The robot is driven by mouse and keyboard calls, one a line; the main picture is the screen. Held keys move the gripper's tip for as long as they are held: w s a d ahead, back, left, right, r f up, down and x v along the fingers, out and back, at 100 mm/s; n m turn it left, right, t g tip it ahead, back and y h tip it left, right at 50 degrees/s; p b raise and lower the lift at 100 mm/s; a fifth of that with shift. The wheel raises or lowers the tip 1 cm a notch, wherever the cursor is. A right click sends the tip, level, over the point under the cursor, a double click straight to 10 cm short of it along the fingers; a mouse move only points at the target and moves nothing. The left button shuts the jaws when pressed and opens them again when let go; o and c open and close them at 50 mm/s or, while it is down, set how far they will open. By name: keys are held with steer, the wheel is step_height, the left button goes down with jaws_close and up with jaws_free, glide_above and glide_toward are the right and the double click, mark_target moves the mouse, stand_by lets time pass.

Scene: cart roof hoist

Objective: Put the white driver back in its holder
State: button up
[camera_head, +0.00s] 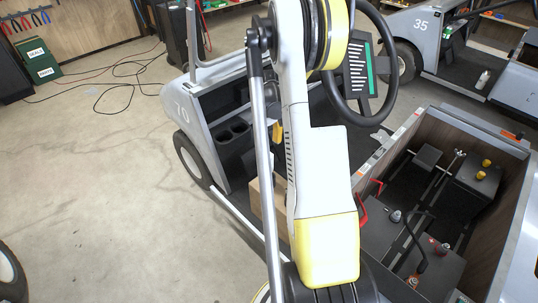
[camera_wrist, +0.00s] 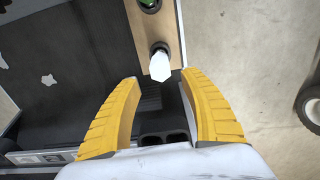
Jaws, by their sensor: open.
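In the wrist view, the white driver (camera_wrist: 160,66) shows as a white faceted handle end at a dark round hole in the wooden holder (camera_wrist: 144,28). It looks slightly tilted, and I cannot tell how deep it sits. My gripper (camera_wrist: 161,80) is open, its yellow fingers apart on either side and just below the handle in the picture, with no visible contact. A green-topped item (camera_wrist: 149,3) sits in another dark hole of the holder. In the head view, part of a wooden piece (camera_head: 257,196) shows beside my arm, which hides the driver.
The grey cart marked 70 (camera_head: 181,108) has cup recesses (camera_head: 233,132) and a steering wheel (camera_head: 388,75) close to my arm. An open battery bay (camera_head: 425,200) lies at the right. Clear concrete floor (camera_head: 95,210) lies at the left, with loose cables (camera_head: 125,80) farther back.

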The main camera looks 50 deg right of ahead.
steer(key=shift+r, duration=1.65)
